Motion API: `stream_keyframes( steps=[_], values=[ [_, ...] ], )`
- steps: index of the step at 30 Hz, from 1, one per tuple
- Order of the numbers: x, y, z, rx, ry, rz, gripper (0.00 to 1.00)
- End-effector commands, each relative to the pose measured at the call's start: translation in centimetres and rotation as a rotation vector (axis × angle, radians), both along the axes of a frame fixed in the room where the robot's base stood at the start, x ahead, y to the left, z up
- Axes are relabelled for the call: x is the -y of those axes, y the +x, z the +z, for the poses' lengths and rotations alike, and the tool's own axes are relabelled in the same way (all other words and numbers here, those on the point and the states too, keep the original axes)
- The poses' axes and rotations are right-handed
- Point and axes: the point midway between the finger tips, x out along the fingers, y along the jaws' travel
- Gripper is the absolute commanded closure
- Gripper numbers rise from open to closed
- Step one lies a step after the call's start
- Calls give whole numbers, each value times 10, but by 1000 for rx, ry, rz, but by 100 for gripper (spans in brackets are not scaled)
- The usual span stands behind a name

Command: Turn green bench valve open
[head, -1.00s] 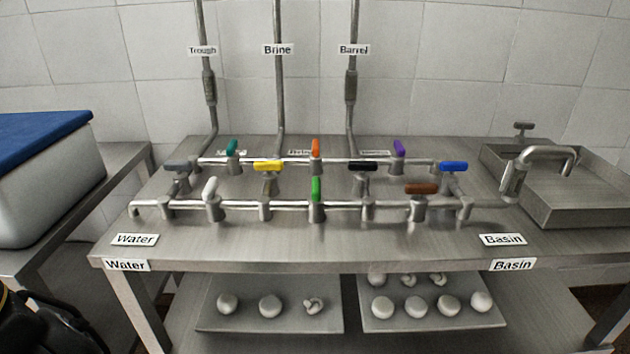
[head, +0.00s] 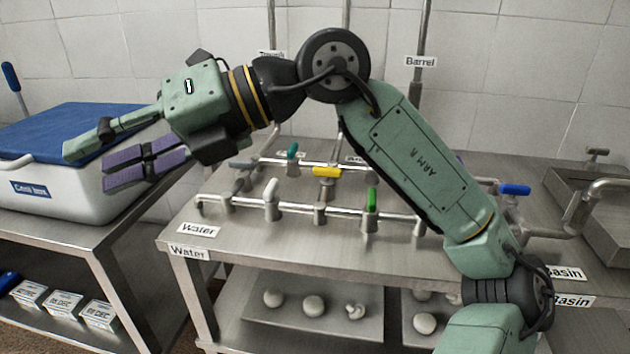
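The green valve handle (head: 371,199) sits on the front pipe (head: 340,211) of the steel bench, near the middle of the head view. It stands crosswise to that pipe, its long side running up in the picture. My gripper (head: 86,167) is at the upper left, high and far to the left of the green handle. Its fingers are apart, with purple pads showing and nothing between them. My arm crosses just right of the green handle and hides part of the pipework behind it.
Close by are yellow (head: 327,172), white (head: 271,190) and teal (head: 292,152) handles. A blue handle (head: 514,190) is right of my arm. A blue-lidded box (head: 50,196) stands on the left table. A basin (head: 606,215) is at the right.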

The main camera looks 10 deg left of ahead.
Motion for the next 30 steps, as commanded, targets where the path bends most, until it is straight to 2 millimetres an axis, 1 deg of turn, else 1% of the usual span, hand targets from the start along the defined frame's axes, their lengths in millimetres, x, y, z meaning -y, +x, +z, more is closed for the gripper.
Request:
stream_keyframes(
  steps=[1,2,3,5,6,8,9,12,13,15,16,20,30],
  values=[
    [16,50,-24,83,-185,-172,66],
    [30,77,-40,119,-293,-266,66],
    [55,110,-57,158,-426,-388,66],
    [99,151,-75,194,-607,-557,66],
    [130,173,-82,209,-713,-660,66],
    [174,195,-86,219,-851,-795,66],
    [200,206,-88,222,-927,-871,66],
    [248,219,-86,222,-1061,-1007,66],
    [257,221,-85,220,-1086,-1034,66],
    [271,223,-85,218,-1122,-1072,66],
    [274,224,-85,218,-1132,-1082,66],
    [272,228,-97,216,-1129,-1075,66],
    [271,252,-154,216,-1125,-1071,66]
  ],
)
